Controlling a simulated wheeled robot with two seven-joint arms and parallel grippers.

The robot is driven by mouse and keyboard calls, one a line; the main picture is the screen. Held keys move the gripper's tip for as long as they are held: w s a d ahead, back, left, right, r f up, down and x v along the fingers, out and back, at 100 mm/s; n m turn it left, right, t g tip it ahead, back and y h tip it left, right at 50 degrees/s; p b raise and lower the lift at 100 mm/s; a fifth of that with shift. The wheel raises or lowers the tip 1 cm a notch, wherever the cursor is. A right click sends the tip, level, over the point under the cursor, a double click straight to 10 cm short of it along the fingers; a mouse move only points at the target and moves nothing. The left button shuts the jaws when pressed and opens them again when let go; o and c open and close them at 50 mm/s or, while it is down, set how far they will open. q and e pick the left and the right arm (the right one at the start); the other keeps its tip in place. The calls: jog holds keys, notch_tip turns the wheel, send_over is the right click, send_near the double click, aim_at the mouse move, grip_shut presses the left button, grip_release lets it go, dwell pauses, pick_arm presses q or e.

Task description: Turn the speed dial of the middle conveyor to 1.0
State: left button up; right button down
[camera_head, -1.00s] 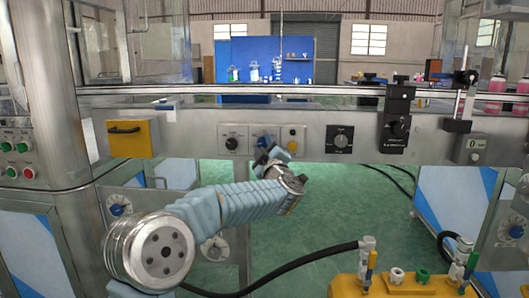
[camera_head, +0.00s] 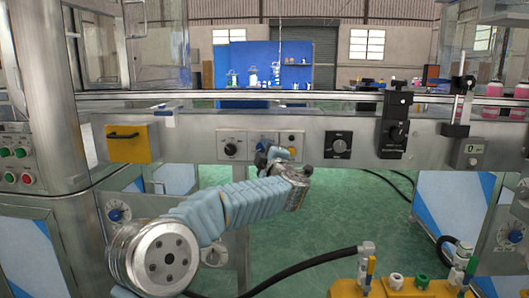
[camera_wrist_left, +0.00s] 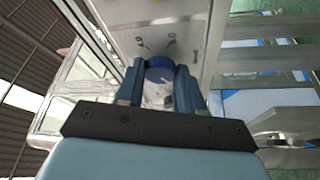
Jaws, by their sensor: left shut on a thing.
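My left gripper (camera_wrist_left: 160,92) is shut on the dial knob, one blue finger on each side. The dial's pointer and scale are too small and covered to read. My right gripper is not in view.
A yellow box (camera_head: 129,143) is at the far left of the rail. A yellow block with fittings (camera_head: 400,287) stands low in front.

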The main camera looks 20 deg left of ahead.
pick_arm(q)
jog(key=o, duration=1)
jog(key=shift+o, duration=0.2)
jog(key=b+v, duration=0.1)
jog(key=v, duration=1.2)
jog(key=shift+s+d+b, duration=0.25)
jog(key=shift+s+b, duration=0.05)
